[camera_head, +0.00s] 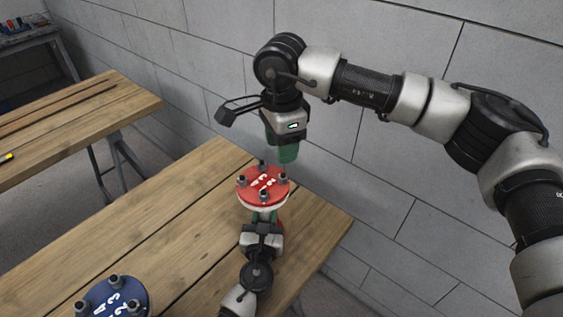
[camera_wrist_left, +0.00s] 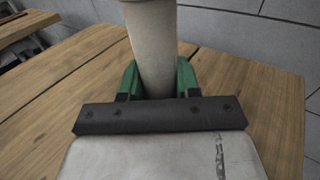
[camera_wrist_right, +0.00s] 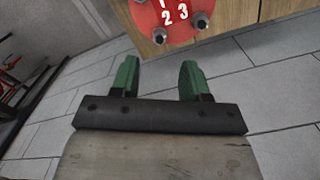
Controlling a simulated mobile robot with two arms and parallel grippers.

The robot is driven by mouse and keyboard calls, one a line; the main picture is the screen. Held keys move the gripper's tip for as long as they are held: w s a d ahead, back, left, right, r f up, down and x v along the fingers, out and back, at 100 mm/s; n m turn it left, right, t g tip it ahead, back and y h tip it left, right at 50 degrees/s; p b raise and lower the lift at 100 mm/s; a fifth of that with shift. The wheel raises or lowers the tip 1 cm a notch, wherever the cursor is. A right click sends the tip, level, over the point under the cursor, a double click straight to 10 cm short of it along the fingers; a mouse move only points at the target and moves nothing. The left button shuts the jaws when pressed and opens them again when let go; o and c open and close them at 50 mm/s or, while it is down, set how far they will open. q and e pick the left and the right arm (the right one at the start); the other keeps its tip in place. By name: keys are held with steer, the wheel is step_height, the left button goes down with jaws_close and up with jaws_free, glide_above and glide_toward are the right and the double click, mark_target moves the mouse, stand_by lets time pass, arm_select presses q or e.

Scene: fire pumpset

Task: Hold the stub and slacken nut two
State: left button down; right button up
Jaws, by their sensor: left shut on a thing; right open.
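A red round flange (camera_head: 263,184) with white digits and several grey nuts on bolts tops the stub at the wooden table's end. My left gripper (camera_head: 264,217) is below the flange, shut around the stub's pale pipe, which shows in the left wrist view (camera_wrist_left: 153,45). My right gripper (camera_head: 285,152) is above the flange, pointing down, apart from it. In the right wrist view its green fingers (camera_wrist_right: 160,82) are open and empty. There the flange (camera_wrist_right: 172,14) is at the top edge, with one nut (camera_wrist_right: 159,36) near the 2 and another (camera_wrist_right: 201,21) near the 3.
A blue flange (camera_head: 117,300) with digits and nuts stands at the front left of the wooden table (camera_head: 160,215). A second table (camera_head: 75,120) stands at the left. A grey block wall (camera_head: 420,195) runs close behind and to the right.

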arm_select(q)
steer(key=shift+f, duration=0.1)
arm_select(e)
steer(key=shift+r, duration=2.2)
arm_select(q)
steer(key=c, duration=0.7)
jaws_free()
